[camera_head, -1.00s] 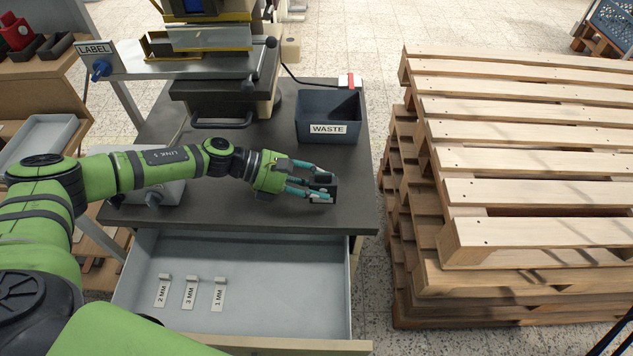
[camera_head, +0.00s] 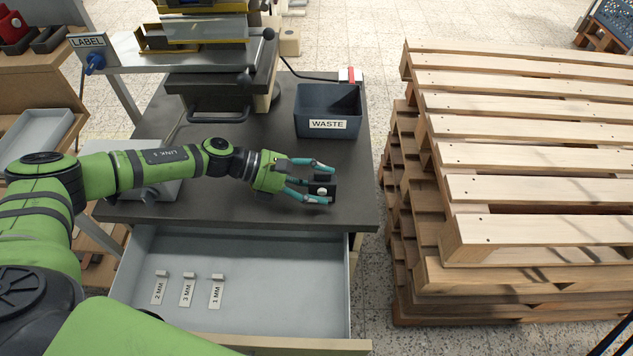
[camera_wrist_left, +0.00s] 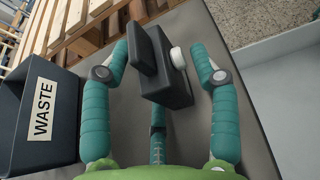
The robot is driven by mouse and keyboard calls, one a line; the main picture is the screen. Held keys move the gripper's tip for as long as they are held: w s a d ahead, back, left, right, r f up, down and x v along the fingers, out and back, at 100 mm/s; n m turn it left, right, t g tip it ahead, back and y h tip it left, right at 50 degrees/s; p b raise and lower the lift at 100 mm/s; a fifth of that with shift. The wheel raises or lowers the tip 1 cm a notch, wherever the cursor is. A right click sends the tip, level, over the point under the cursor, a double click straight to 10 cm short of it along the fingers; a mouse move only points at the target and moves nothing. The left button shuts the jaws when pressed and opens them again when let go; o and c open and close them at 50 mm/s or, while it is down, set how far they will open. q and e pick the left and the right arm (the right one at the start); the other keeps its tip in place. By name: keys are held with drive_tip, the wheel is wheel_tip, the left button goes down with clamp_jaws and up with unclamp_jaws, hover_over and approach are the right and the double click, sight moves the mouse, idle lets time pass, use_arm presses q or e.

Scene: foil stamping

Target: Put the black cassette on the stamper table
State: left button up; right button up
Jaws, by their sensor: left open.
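The black cassette (camera_head: 322,190), a small block with a white round part, sits upright on the dark stamper table (camera_head: 345,212) near its right front corner. It also shows in the left wrist view (camera_wrist_left: 168,88), with its white round part on the right side. My left gripper (camera_head: 331,185) is open, with teal fingers spread on both sides of the cassette. In the left wrist view the fingers of my left gripper (camera_wrist_left: 158,52) stand apart from it, with gaps on both sides. My right gripper is not in view.
A dark waste bin (camera_head: 328,112) stands behind the cassette on the table. The stamping machine (camera_head: 215,85) is at the back left. An open grey drawer (camera_head: 255,290) with several labelled pieces lies in front. Stacked wooden pallets (camera_head: 530,155) stand to the right.

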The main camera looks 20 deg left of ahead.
use_arm(q)
drive_tip(key=shift+a+r, duration=0.2)
drive_tip(key=shift+a, duration=0.2)
drive_tip(key=b+v, duration=0.2)
drive_tip(key=v, duration=0.8)
drive_tip(key=shift+s+a+r, duration=0.1)
drive_tip(key=shift+s+a, duration=0.05)
drive_tip(key=shift+a, duration=0.05)
drive_tip(key=shift+s+a+r, duration=0.1)
drive_tip(key=shift+a+r, duration=0.15)
drive_tip(key=shift+a, duration=0.05)
